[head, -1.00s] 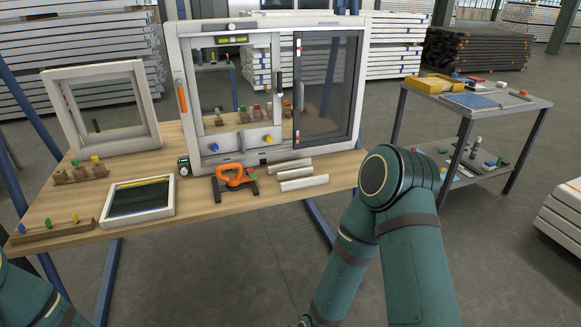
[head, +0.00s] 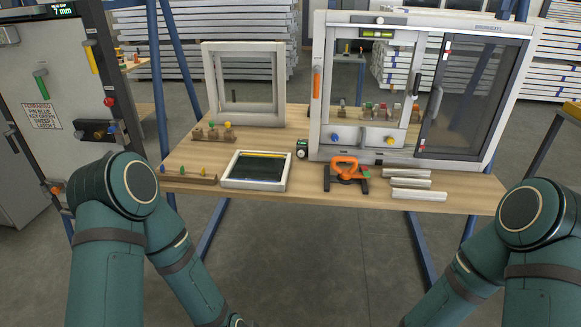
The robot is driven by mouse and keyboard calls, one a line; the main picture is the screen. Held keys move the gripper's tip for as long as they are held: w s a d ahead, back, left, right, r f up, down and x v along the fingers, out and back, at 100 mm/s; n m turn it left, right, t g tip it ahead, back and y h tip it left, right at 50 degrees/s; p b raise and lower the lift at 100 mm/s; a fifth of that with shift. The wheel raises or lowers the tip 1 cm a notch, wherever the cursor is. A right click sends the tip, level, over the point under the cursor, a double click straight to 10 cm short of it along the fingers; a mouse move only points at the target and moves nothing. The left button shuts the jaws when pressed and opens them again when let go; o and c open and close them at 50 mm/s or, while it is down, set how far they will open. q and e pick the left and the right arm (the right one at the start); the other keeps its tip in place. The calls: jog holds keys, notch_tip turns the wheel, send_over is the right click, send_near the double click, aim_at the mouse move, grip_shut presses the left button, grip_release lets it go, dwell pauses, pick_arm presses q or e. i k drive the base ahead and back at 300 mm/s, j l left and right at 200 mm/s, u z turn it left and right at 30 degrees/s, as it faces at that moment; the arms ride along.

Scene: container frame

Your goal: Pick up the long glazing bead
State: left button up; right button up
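Several pale strips that look like glazing beads lie side by side on the wooden workbench (head: 300,196), towards its right end. The front strip (head: 419,195) looks the longest, though the difference is small. A middle strip (head: 403,183) and a back strip (head: 406,173) lie behind it. Both my arms are in the head view, left and right of the bench, with their forearms running down to the bottom edge. Both grippers are out of view below, so their state is hidden. No arm touches the strips.
An orange-handled tool (head: 346,169) lies just left of the strips. A large window frame (head: 314,120) stands behind them. A small framed pane (head: 256,170), an upright empty frame (head: 244,83) and peg blocks (head: 187,175) are further left. A grey cabinet (head: 50,75) stands at far left.

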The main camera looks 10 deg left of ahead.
aim_at(386, 172)
jog(key=i+l, duration=0.15)
jog(key=i, duration=0.15)
jog(key=i+l, duration=0.15)
jog(key=i+l+z, duration=0.1)
jog(key=i+z, duration=0.65)
jog(key=i, duration=0.1)
